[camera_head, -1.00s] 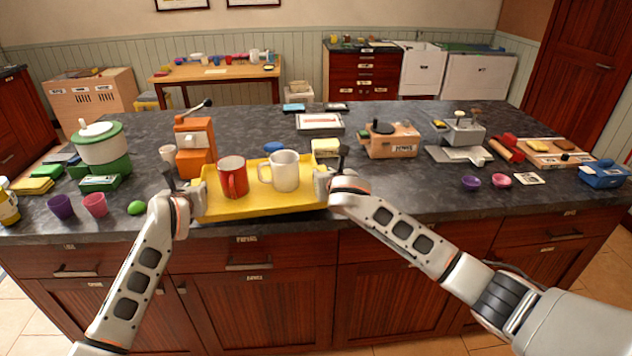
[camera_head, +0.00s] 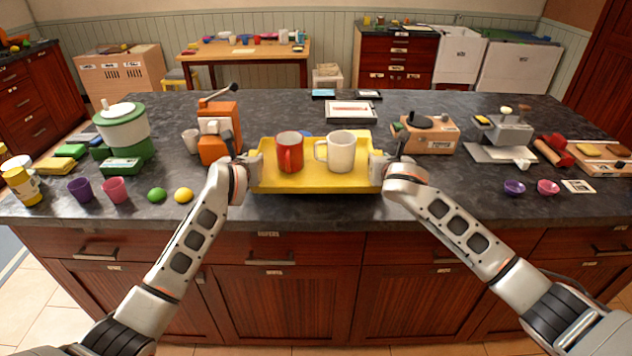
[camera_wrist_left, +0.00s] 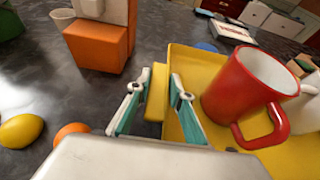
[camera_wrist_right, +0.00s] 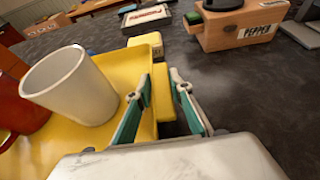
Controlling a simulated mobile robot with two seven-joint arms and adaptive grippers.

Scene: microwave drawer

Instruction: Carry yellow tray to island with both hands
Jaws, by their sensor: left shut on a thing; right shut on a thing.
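The yellow tray (camera_head: 318,180) is over the near part of the dark island countertop in the head view, and looks level. A red mug (camera_head: 290,152) and a white mug (camera_head: 341,151) stand upright on it. My left gripper (camera_head: 252,168) is shut on the tray's left handle, which shows in the left wrist view (camera_wrist_left: 155,92). My right gripper (camera_head: 378,166) is shut on the tray's right handle, which shows in the right wrist view (camera_wrist_right: 190,110). I cannot tell whether the tray touches the countertop.
An orange coffee machine (camera_head: 218,135) stands close behind my left gripper. A wooden toy appliance (camera_head: 428,135) is behind my right gripper.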

